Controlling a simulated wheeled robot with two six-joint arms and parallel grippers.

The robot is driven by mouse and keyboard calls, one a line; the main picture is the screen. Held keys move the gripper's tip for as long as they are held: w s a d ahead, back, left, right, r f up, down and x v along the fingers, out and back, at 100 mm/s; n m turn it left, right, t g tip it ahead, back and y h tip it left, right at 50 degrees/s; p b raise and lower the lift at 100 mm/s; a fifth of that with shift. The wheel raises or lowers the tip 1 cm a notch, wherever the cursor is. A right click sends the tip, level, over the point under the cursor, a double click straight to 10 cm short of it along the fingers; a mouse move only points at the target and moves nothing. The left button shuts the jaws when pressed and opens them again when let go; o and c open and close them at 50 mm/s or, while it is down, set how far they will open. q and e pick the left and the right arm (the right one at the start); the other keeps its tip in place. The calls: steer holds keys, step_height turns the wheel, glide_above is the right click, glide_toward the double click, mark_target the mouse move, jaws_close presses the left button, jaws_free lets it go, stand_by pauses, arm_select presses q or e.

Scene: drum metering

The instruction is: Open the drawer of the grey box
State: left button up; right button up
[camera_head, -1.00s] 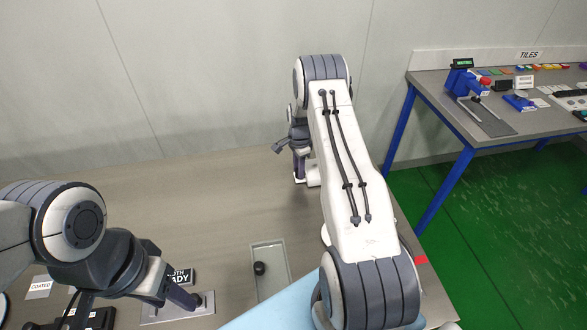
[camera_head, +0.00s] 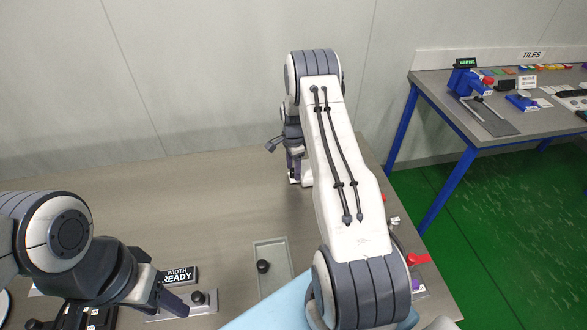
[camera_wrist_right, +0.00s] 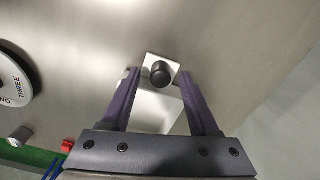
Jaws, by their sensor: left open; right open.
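I cannot make out a grey box as a whole in either view. In the right wrist view, a round black knob (camera_wrist_right: 161,73) stands on a small pale square plate, with a white surface below it. My right gripper (camera_wrist_right: 161,82) is open, its purple fingers to either side of the knob; I cannot tell how far above it they are. In the head view my right gripper (camera_head: 293,172) is near the table's back, partly hidden by my arm. My left gripper (camera_head: 174,300) appears at lower left, beside a plate with a black knob (camera_head: 198,298).
A shallow grey tray (camera_head: 260,245) holds a black knob-like piece (camera_head: 263,266). A WIDTH READY sign (camera_head: 178,275) stands by the left gripper. Red (camera_head: 418,259) and purple items lie right of my arm. A dial marked THREE (camera_wrist_right: 12,80) shows at left. The table's middle-left is clear.

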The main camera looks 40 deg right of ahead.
step_height(320, 180, up, 9)
steer(key=shift+f+b, duration=0.1)
steer(key=shift+b, duration=1.1)
steer(key=shift+r, duration=0.65)
steer(key=s+a+r+n, duration=0.3)
steer(key=a+r+n, duration=0.1)
steer(key=a, duration=0.5)
steer(key=s+a+r+n, duration=0.3)
steer(key=a+r+n, duration=0.15)
steer(key=a, duration=0.45)
steer(key=s+a+r+n, duration=0.2)
steer(key=a+r+n, duration=0.15)
steer(key=a, duration=0.55)
steer(key=s+a+r+n, duration=0.1)
steer(key=s+a+n, duration=0.3)
steer(key=s+n, duration=0.3)
steer(key=s+a+n+y, duration=0.1)
steer(key=s+a+n, duration=0.3)
steer(key=s, duration=1.3)
steer(key=n, duration=0.4)
steer(key=shift+s+a+r, duration=0.15)
steer(key=shift+a+r, duration=0.2)
steer(key=shift+r, duration=0.05)
